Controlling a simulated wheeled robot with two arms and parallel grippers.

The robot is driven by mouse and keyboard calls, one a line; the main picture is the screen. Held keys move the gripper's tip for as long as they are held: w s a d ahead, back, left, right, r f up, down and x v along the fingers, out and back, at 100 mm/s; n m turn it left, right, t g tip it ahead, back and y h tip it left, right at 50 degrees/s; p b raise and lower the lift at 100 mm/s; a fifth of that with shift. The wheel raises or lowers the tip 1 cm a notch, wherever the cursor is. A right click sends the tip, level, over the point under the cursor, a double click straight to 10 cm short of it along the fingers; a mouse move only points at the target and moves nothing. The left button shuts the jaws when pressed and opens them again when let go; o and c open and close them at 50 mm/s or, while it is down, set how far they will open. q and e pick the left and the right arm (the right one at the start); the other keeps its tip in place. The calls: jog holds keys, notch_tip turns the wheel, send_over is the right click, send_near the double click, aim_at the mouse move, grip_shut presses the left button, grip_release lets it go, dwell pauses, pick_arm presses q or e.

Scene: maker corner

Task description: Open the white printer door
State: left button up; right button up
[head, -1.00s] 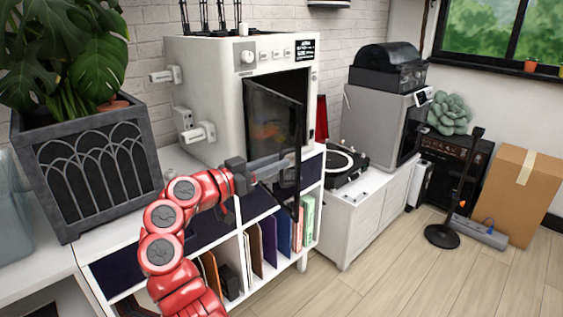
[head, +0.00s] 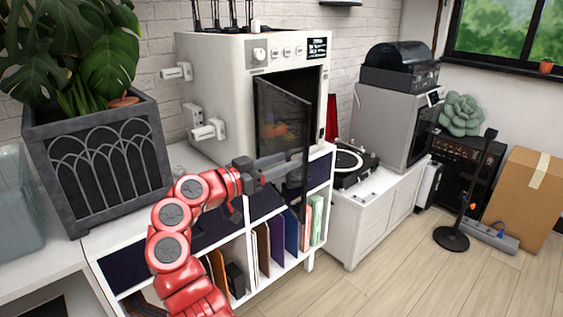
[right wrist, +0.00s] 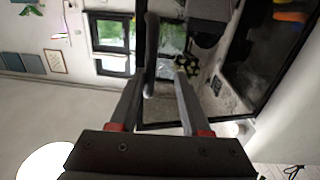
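The white printer (head: 215,85) stands on a white shelf unit, with knobs and a small display along its top front. Its dark glass door (head: 282,120) is partly open, swung out from its left edge, and the dark interior shows to its right. My red right arm reaches up from the bottom, and its gripper (head: 285,168) is at the outer side of the door, near the free edge. In the right wrist view, the fingers (right wrist: 160,85) are apart, with a dark handle-like bar (right wrist: 151,50) between their tips, nearer the left finger. Firm contact cannot be told. My left gripper is out of view.
A plant in a dark grey planter (head: 105,165) stands left of the printer. The shelf unit (head: 318,215) holds books and folders below. A turntable (head: 352,165) on a low white cabinet is at the right. The wooden floor (head: 400,275) in front is clear.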

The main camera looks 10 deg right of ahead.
jog(key=v, duration=1.7)
jog(key=shift+p, duration=0.3)
jog(key=shift+a, duration=0.1)
